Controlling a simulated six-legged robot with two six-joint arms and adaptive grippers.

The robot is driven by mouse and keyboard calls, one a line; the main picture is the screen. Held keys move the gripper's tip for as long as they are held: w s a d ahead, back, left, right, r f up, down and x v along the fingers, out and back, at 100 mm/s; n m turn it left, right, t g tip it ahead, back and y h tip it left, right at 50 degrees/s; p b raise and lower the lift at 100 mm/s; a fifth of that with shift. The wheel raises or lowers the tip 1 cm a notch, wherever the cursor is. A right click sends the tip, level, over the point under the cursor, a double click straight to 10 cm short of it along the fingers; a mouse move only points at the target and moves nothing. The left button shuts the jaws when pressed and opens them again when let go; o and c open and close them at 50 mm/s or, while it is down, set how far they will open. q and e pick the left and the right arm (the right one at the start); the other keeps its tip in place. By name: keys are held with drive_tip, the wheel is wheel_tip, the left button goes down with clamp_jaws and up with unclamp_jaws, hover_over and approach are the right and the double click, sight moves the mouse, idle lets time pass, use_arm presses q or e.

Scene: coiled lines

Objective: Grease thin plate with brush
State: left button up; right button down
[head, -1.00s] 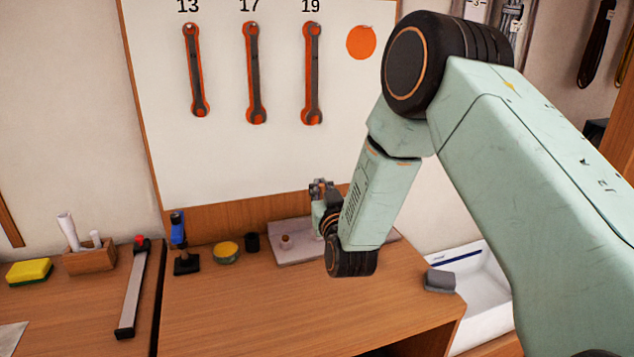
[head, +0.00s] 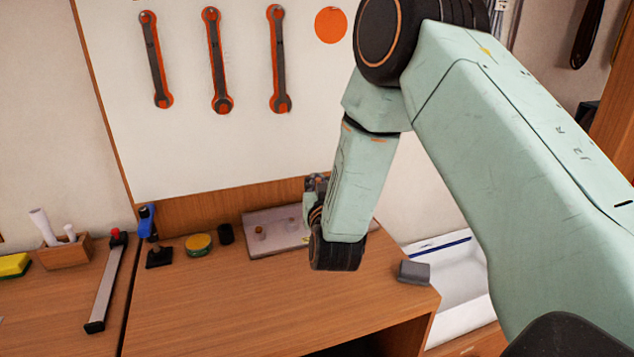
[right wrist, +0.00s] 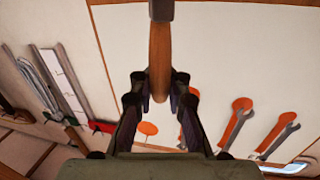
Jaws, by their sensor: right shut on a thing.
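My right gripper (head: 316,185) is over the back of the bench in the head view, largely hidden by my own forearm. In the right wrist view the right gripper (right wrist: 160,88) is shut on an orange-brown wooden handle with a dark grey end, apparently the brush (right wrist: 160,60). The bristles cannot be made out. A thin pale-grey plate (head: 279,241) lies flat at the back of the bench, with small upright pegs on it. My forearm hides part of its right side. The gripper appears above or behind the plate; contact cannot be told. My left gripper is not in view.
A grey block (head: 414,272) sits at the bench's right edge, by a white basin (head: 465,290). The bench front is clear.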

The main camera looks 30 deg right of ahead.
wheel_tip(320, 180, down, 5)
drive_tip(key=b, duration=0.3)
drive_tip(key=shift+w+a+r+b, duration=0.1)
drive_tip(key=shift+a+r+b, duration=0.05)
drive_tip(key=shift+b, duration=0.25)
drive_tip(key=shift+f+b, duration=0.3)
drive_tip(key=shift+a+f, duration=0.1)
drive_tip(key=shift+f, duration=0.15)
drive_tip(key=shift+w+f+b, duration=0.1)
drive_tip(key=shift+f+b, duration=0.25)
drive_tip(key=shift+b, duration=0.1)
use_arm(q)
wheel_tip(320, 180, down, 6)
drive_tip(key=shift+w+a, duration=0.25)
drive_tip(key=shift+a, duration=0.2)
use_arm(e)
drive_tip(key=shift+w+a+f, duration=0.15)
drive_tip(key=shift+a+f, duration=0.05)
drive_tip(key=shift+f, duration=0.2)
